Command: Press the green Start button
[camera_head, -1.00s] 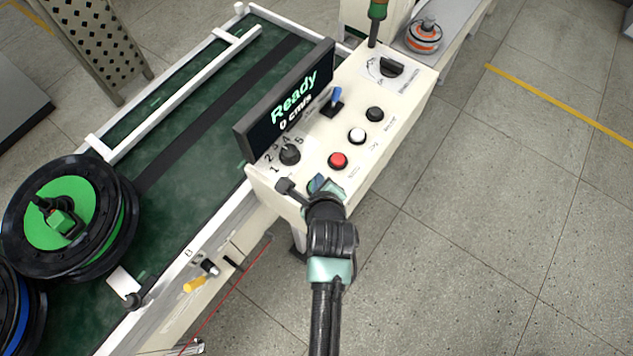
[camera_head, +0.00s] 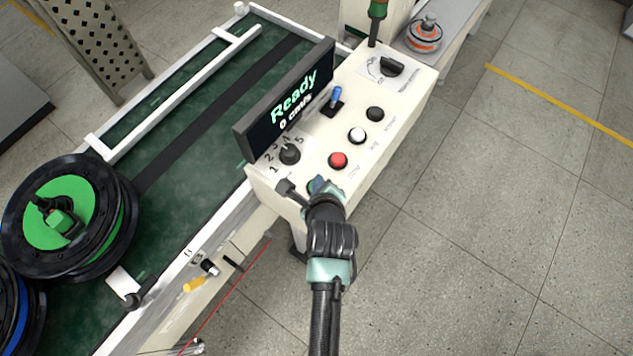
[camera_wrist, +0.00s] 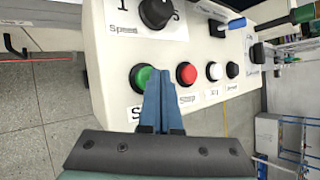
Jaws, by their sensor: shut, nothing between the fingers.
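The green Start button (camera_wrist: 143,77) sits in a black ring on the white control panel, at the end of the button row in the wrist view. My gripper (camera_wrist: 158,78) is shut and empty, and its blue fingertips cover the right part of the green button in the wrist view. I cannot tell whether they touch it. In the head view my gripper (camera_head: 319,185) is over the panel's near corner and hides the green button. A red button (camera_head: 338,160) is just beyond it and also shows in the wrist view (camera_wrist: 187,74).
A white button (camera_head: 357,135), a black button (camera_head: 375,114) and a speed knob (camera_head: 289,154) are on the panel. The screen (camera_head: 285,100) reads "Ready". A green conveyor (camera_head: 185,150) with wheels lies to the left. The floor to the right is clear.

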